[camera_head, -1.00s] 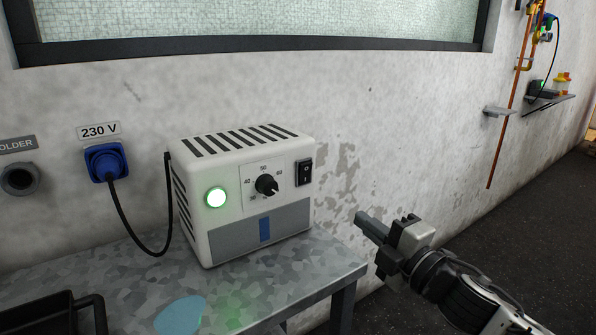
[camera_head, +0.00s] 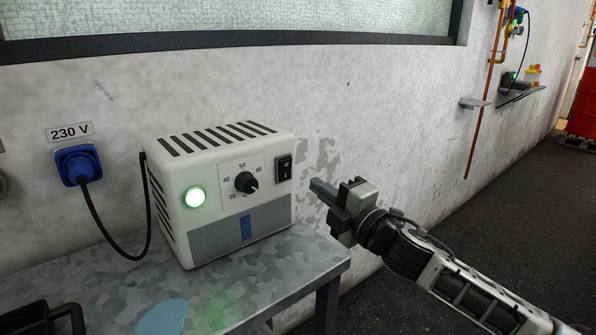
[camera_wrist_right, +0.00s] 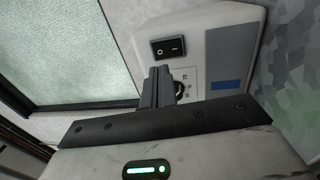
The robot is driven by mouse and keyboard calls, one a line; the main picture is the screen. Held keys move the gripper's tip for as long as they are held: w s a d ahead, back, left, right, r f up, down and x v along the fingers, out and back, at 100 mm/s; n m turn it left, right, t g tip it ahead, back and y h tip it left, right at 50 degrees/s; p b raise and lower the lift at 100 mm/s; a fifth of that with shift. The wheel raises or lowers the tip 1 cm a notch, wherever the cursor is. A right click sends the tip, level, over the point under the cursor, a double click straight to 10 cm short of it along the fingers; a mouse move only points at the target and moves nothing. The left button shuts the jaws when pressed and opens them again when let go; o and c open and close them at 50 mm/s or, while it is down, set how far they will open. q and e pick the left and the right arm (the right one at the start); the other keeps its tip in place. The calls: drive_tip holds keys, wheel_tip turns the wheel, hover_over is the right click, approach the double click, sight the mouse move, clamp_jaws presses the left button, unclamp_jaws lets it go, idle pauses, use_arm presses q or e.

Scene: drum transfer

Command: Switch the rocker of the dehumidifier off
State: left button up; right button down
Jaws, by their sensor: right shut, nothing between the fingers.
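The dehumidifier (camera_head: 222,185) is a white box with a grey lower front, standing on a metal table. Its round green lamp (camera_head: 195,197) is lit. A black dial (camera_head: 246,183) sits on the front, and the black rocker (camera_head: 285,168) is at the upper right of the front. In the right wrist view the rocker (camera_wrist_right: 167,47) lies just beyond the fingertips, marked with a circle and a line. My right gripper (camera_head: 318,188) is shut and empty, right of the rocker and apart from it; its fingers also show in the right wrist view (camera_wrist_right: 157,85). My left gripper is not in view.
The metal table (camera_head: 290,268) carries the dehumidifier. A blue plug (camera_head: 78,165) with a black cable is in the wall on the left. A black tray (camera_head: 30,318) is at the lower left. A wall shelf (camera_head: 500,97) and pipes are at the right.

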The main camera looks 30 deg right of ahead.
sight(289, 162)
use_arm(q)
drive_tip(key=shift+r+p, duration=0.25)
drive_tip(key=shift+p, duration=0.1)
use_arm(e)
drive_tip(key=w, duration=0.5)
drive_tip(key=w+r, duration=0.1)
drive_tip(key=w, duration=0.1)
drive_tip(key=shift+w+a, duration=0.15)
drive_tip(key=shift+a, duration=0.15)
drive_tip(key=r+p, duration=0.1)
drive_tip(key=p, duration=0.2)
drive_tip(key=shift+w+r+g, duration=0.1)
drive_tip(key=shift+w+g, duration=0.1)
drive_tip(key=shift+g, duration=0.1)
drive_tip(key=shift+r+p, duration=0.3)
drive_tip(key=shift+p, duration=0.8)
drive_tip(key=shift+f+b, duration=0.6)
drive_tip(key=shift+b, duration=0.1)
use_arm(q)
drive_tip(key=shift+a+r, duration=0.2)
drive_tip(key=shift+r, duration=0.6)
use_arm(e)
drive_tip(key=shift+r, duration=0.1)
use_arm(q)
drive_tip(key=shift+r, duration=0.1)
